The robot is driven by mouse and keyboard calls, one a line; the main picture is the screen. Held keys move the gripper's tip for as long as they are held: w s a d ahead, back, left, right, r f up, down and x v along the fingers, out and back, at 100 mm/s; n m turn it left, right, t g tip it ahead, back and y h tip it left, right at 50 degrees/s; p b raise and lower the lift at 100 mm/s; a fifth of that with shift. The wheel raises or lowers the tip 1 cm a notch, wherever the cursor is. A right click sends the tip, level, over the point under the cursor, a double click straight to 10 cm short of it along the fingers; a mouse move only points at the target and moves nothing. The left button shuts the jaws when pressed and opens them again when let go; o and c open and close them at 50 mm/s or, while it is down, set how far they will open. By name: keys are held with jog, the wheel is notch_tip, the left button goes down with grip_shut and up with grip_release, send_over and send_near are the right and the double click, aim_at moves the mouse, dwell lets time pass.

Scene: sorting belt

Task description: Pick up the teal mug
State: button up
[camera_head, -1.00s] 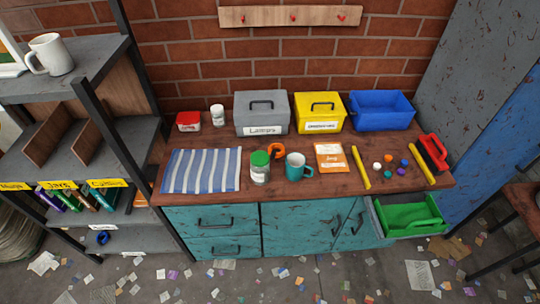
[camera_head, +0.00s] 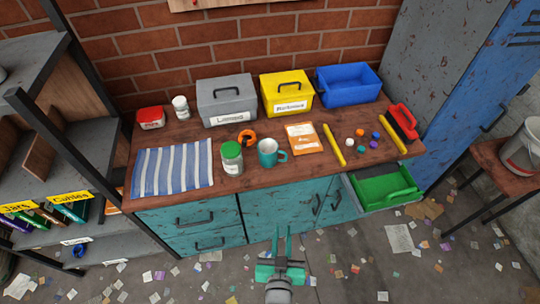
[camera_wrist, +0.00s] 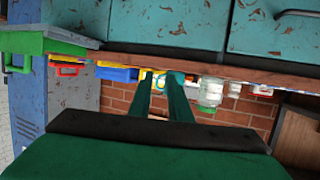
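The teal mug (camera_head: 268,152) stands upright near the front edge of the wooden worktop (camera_head: 310,172), with its handle to the right. A green-lidded glass jar (camera_head: 231,158) stands just left of it, and an orange ring-like item (camera_head: 246,136) lies behind. My gripper (camera_head: 282,230) is in front of the bench, apart from the mug, with its two fingers spread and nothing between them. In the wrist view, my gripper (camera_wrist: 163,78) points towards the worktop edge in an upside-down picture. The mug is hard to make out there against the teal fingers.
A striped cloth (camera_head: 172,168) lies left. Grey (camera_head: 226,100), yellow (camera_head: 287,93) and blue (camera_head: 348,84) boxes stand behind. A green tray (camera_head: 385,186) sits in the open drawer at right.

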jog(key=w+r, duration=0.2)
jog(key=w, duration=0.8)
send_near(286, 158)
jog(key=shift+g, duration=0.4)
jog(key=x, duration=1)
jog(key=shift+w+a+r, duration=0.1)
jog(key=shift+w+r, duration=0.15)
jog(key=shift+w, duration=0.2)
grip_shut()
